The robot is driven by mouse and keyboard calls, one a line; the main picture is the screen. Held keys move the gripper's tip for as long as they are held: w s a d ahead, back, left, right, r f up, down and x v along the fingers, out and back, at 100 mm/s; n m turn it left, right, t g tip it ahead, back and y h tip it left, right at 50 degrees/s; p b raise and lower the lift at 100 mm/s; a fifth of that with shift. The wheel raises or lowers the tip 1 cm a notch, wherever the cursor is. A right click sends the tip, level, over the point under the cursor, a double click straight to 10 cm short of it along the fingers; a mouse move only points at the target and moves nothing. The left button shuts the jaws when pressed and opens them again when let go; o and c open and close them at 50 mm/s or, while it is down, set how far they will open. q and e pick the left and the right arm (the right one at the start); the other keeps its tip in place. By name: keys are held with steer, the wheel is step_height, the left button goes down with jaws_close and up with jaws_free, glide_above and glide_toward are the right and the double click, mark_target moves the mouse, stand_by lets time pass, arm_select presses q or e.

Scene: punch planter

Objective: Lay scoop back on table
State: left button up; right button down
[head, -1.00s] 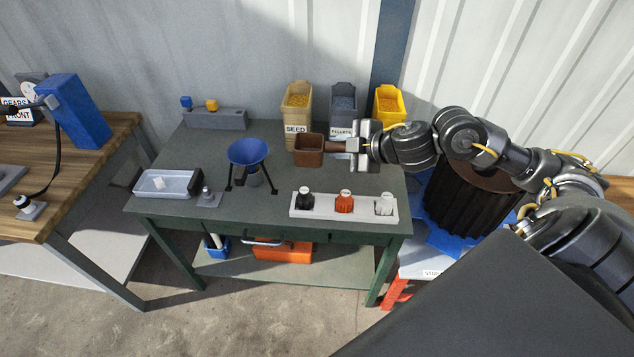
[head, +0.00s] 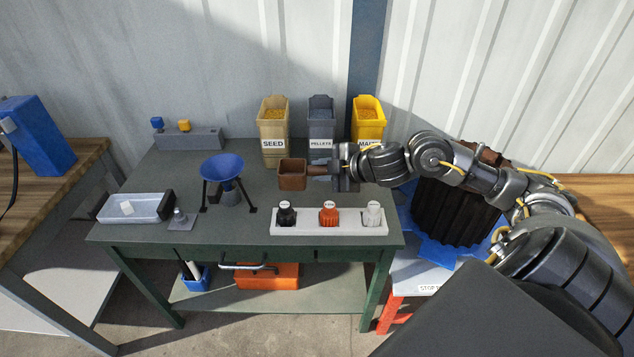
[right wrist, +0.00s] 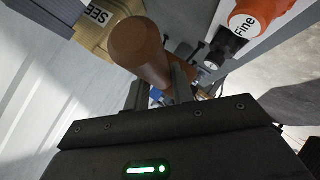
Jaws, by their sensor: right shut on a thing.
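The brown scoop (head: 292,176) has a square cup and a round handle. My right gripper (head: 340,170) is shut on its handle, with the cup pointing left over the green table (head: 250,214). In the right wrist view the handle end (right wrist: 138,45) stands between the fingers. From the head view I cannot tell whether the cup touches the tabletop. The inside of the cup looks empty. My left gripper is not in view.
Seed (head: 273,130), pellets (head: 320,125) and yellow (head: 367,120) bins stand behind. Bare tabletop lies between funnel and scoop.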

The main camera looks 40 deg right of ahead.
steer(key=w+d+f, duration=0.3)
steer(key=w+d+f+b, duration=0.1)
steer(key=w+d+f, duration=0.2)
steer(key=f, duration=0.1)
steer(key=shift+w, duration=0.4)
steer(key=shift+w+d+f, duration=0.1)
steer(key=shift+f, duration=0.1)
steer(key=f, duration=0.3)
steer(key=shift+w+d+f, duration=0.1)
steer(key=shift+w+d, duration=0.2)
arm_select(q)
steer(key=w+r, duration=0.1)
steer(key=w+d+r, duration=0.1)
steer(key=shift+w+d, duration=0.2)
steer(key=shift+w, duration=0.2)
arm_select(e)
steer(key=shift+f, duration=0.1)
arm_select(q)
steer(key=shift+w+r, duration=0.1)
arm_select(e)
steer(key=shift+f, duration=0.15)
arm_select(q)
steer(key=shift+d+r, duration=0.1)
arm_select(e)
steer(key=c, duration=1.2)
jaws_free()
